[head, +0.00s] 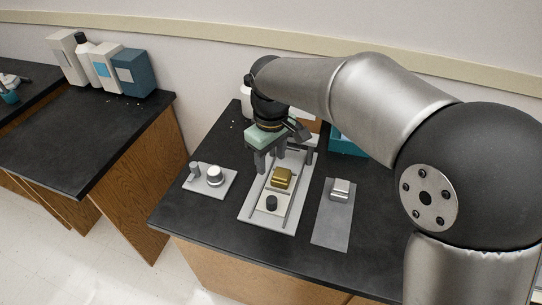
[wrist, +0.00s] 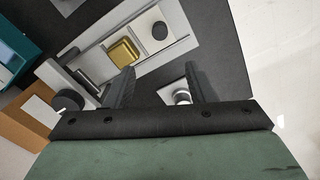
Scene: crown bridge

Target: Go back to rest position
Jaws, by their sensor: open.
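My gripper (head: 268,160) is open, with nothing visible between its fingers. In the head view it hangs above the far left part of a light grey fixture (head: 250,214) on the black bench. A gold block (head: 282,178) sits in the middle of that fixture, apart from the fingers as far as I can see. In the wrist view, the two dark fingers (wrist: 160,85) point towards the bench, and the gold block (wrist: 124,51) lies beyond the left finger. My arm reaches in from the right of the head view.
A small plate with a white knob and a grey post (head: 209,180) lies left of the fixture. A silver block (head: 340,188) stands on a grey plate (head: 332,229) to the right. A teal bin (head: 348,144) is behind. Bottles and boxes (head: 132,72) stand on another bench.

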